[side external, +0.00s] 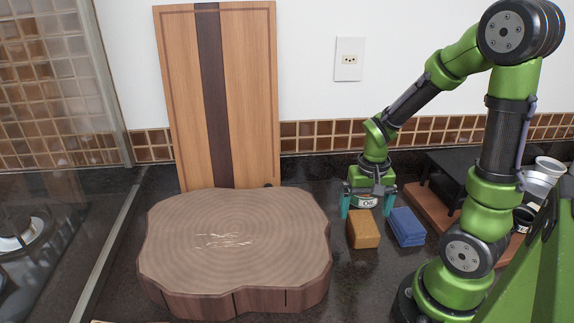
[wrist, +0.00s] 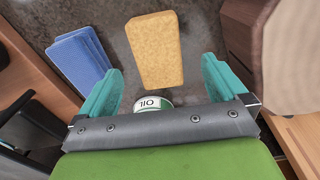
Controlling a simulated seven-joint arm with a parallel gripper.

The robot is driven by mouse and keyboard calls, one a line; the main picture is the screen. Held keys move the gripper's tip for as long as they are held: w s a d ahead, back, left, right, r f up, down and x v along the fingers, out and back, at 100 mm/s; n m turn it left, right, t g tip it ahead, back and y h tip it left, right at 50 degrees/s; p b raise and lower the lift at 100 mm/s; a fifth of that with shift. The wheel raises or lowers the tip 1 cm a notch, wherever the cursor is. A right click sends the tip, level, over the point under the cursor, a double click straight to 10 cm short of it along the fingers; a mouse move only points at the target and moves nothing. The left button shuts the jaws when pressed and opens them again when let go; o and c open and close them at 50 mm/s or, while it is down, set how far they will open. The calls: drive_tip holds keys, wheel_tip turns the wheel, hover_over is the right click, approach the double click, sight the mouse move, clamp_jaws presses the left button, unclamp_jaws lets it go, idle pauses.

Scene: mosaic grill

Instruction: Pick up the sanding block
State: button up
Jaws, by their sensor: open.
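The sanding block appears to be the tan, grainy rectangular block (side external: 363,229) lying on the dark counter. It also shows in the wrist view (wrist: 156,50), top centre, fully clear. My gripper (side external: 368,205) is above the counter, just behind the block in the side view. Its teal fingers are spread apart, and they show in the wrist view (wrist: 161,72) with no block between them. A small can labelled OIL (side external: 366,202) shows between the fingers in the side view. In the wrist view the can (wrist: 152,103) is partly hidden by the gripper's grey edge.
A blue folded cloth or pad (side external: 407,227) lies close to the right of the block. A thick wooden slab (side external: 235,235) stands to its left. A tall cutting board (side external: 250,90) leans on the wall. A dark rack (side external: 445,175) is at right. Counter in front of the block is clear.

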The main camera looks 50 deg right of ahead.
sight(364, 222)
drive_tip(key=shift+s+f, duration=0.1)
drive_tip(key=shift+f, duration=2.7)
drive_tip(key=shift+d, duration=0.1)
drive_tip(key=c, duration=1.1)
drive_tip(key=shift+o, duration=0.2)
wheel_tip(364, 222, up, 10)
drive_tip(key=shift+r, duration=0.1)
